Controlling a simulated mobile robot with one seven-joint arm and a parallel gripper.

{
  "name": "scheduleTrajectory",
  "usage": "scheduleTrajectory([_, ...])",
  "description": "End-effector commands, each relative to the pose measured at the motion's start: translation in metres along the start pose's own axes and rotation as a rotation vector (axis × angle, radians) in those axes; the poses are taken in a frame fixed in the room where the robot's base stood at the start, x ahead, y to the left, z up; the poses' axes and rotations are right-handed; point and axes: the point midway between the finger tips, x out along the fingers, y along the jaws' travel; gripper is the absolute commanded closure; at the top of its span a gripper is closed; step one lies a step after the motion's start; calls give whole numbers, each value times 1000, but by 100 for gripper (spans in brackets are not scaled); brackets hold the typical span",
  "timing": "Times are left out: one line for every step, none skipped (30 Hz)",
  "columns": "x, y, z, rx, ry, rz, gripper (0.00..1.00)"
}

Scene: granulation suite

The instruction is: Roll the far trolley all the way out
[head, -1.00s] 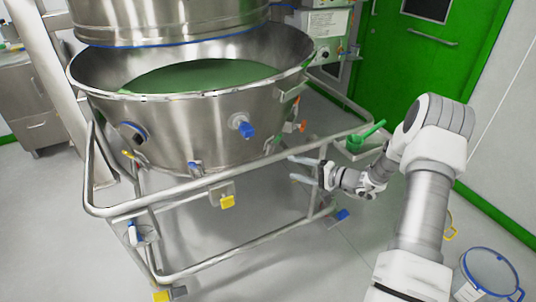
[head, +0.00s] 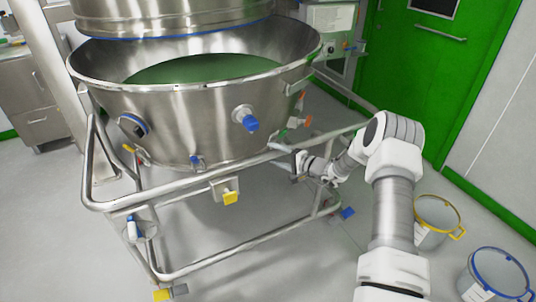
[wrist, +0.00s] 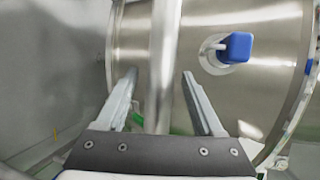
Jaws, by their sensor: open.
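A steel trolley of bent tubing (head: 240,163) carries a large steel bowl (head: 190,125) with green material (head: 205,69) inside. A ribbed steel vessel (head: 170,15) with a blue lower edge is above the bowl. My gripper (head: 279,157) is at the trolley's front rail, right of the middle. In the wrist view my gripper (wrist: 158,78) is open, and a steel tube (wrist: 163,65) of the trolley runs between its fingers. I cannot tell whether either finger touches the tube. A blue-capped port (wrist: 235,47) on the bowl is beyond the fingers.
A yellow-rimmed bin (head: 437,218) and a blue-rimmed bin (head: 498,272) stand on the floor at right. A green door (head: 425,70) and a control box (head: 330,25) are behind. A steel cabinet (head: 40,105) is at left. The floor (head: 70,240) in front is clear.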

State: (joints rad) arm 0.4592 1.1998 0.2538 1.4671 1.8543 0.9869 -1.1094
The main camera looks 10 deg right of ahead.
Motion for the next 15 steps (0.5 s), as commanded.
scheduleTrajectory([10, 1, 1, -1, -2, -1, 31])
scheduleTrajectory([14, 1, 0, -1, -1, -1, 31])
scheduleTrajectory([20, 1, 0, 0, -1, 0, 31])
scheduleTrajectory([24, 1, 0, -1, -1, -1, 31])
scheduleTrajectory([26, 1, 0, 0, -1, -1, 31])
scheduleTrajectory([30, 1, 0, 0, 0, -1, 31])
scheduleTrajectory([32, 1, 0, 0, 0, -1, 31])
scheduleTrajectory([34, 0, 0, 0, 0, -1, 31])
scheduleTrajectory([36, 0, 0, 1, 0, 0, 31])
scheduleTrajectory([37, 0, 0, 1, 0, 0, 31])
scheduleTrajectory([37, 0, 0, 1, 0, 0, 31])
scheduleTrajectory([38, 0, 0, 1, 0, 0, 31])
scheduleTrajectory([38, 0, 0, 1, 0, 0, 31])
scheduleTrajectory([38, 0, 0, 1, 1, 0, 31])
scheduleTrajectory([38, 0, 0, 1, 1, 0, 31])
